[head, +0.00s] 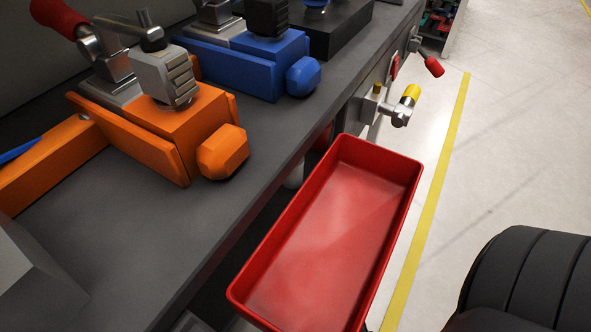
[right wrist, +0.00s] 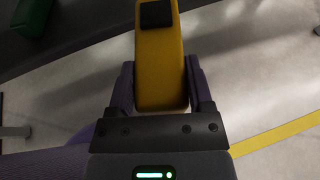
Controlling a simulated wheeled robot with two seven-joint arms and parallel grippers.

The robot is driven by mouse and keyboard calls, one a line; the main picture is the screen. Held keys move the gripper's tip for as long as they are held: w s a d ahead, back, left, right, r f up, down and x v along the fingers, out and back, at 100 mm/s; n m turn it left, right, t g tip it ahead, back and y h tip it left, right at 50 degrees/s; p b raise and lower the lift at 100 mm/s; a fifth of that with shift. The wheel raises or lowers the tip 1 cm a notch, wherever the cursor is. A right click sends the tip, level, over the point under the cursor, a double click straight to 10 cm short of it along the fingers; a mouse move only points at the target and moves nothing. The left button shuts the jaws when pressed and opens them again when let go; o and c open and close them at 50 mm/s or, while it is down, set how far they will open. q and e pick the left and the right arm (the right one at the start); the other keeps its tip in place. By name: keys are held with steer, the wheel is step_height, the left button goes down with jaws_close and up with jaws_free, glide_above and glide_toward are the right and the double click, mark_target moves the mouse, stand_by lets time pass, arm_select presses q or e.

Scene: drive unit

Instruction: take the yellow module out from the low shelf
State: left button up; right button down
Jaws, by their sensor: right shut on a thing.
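The yellow module (right wrist: 160,65) is a long yellow block with a dark square patch near its far end, seen in the right wrist view. My right gripper (right wrist: 160,88) is shut on it, with one dark finger along each side. Neither the module nor either gripper shows in the head view. The low shelf cannot be made out clearly in these frames.
In the head view an empty red tray (head: 330,220) juts out from the grey bench (head: 230,190). Orange (head: 185,125) and blue (head: 250,65) units sit on the bench. Valve handles stick out beyond the tray. A yellow line (head: 430,200) crosses the open floor.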

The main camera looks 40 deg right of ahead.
arm_select(q)
steer(key=shift+g, duration=0.3)
steer(key=b+x, duration=0.5)
steer(key=shift+s+d+b, duration=0.2)
steer(key=shift+s+b, duration=0.15)
steer(key=shift+s, duration=0.05)
arm_select(e)
steer(key=s+d+r, duration=0.1)
steer(key=s+d, duration=0.3)
steer(key=s, duration=0.7)
steer(key=s+d+r, duration=0.1)
steer(key=s+d, duration=0.3)
steer(key=s, duration=0.8)
steer(key=shift+r, duration=0.2)
